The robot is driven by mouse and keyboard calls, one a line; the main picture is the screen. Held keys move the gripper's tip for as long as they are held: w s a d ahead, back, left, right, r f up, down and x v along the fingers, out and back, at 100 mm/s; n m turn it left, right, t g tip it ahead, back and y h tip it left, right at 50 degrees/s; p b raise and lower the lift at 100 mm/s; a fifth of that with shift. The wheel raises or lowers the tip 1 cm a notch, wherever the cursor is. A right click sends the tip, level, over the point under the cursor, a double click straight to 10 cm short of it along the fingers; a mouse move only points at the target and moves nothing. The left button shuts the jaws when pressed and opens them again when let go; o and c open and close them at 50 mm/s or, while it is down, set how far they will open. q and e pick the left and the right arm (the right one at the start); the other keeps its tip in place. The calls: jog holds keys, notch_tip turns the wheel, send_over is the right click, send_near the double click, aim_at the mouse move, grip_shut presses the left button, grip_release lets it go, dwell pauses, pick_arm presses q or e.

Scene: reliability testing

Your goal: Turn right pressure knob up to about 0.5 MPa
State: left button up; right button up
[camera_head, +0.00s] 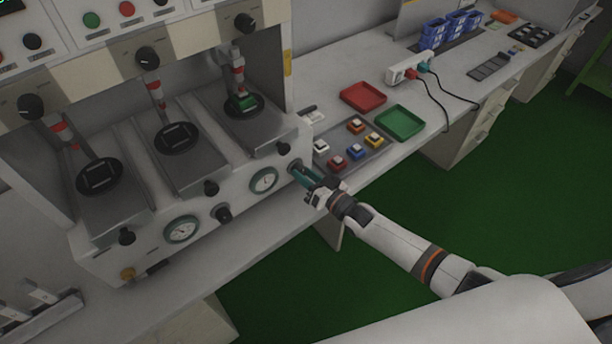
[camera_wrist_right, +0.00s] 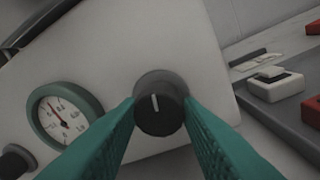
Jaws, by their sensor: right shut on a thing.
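The right pressure knob (camera_wrist_right: 158,104) is a black round knob with a white mark on its face. The mark points nearly straight up in the right wrist view. My right gripper (camera_head: 304,175) is at the front panel of the machine, its teal fingers (camera_wrist_right: 160,110) shut on the knob from both sides. In the head view the fingers mostly hide the knob. The right gauge (camera_head: 264,180) is left of the gripper. Its dial also shows in the right wrist view (camera_wrist_right: 65,116), with a needle leaning up and left; the numbers are too small to read. My left gripper is not in view.
A left gauge (camera_head: 182,230) and another black knob (camera_head: 223,213) sit farther left on the machine's front. Right of the machine are a tray of colored buttons (camera_head: 345,150), a red tray (camera_head: 363,96) and a green tray (camera_head: 400,122).

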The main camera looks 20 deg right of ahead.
jog(key=o, duration=1)
jog(key=b+v, duration=0.1)
jog(key=v, duration=1.1)
jog(key=s+d+f+g+h, duration=0.2)
jog(key=s+f, duration=0.2)
jog(key=f, duration=0.5)
jog(key=s+d+f+g+h, duration=0.1)
jog(key=s+f+g+h, duration=0.2)
jog(key=f, duration=0.6)
jog(key=s+d+f+g+h, duration=0.1)
jog(key=s+d+f+g, duration=0.1)
jog(key=s+f, duration=0.5)
jog(key=s+a+f+n+g, duration=0.1)
jog(key=s+f+g, duration=0.1)
jog(key=s+f, duration=0.3)
jog(key=s+a+f+g+h, duration=0.1)
jog(key=s+f+g, duration=0.2)
jog(key=s, duration=0.9)
jog(key=s+a+f+n+g, duration=0.1)
jog(key=s+a+f+g, duration=0.1)
jog(key=s+f, duration=0.5)
jog(key=shift+s+a+n+g, duration=0.1)
jog(key=shift+s+n+g, duration=0.25)
jog(key=shift+s, duration=0.45)
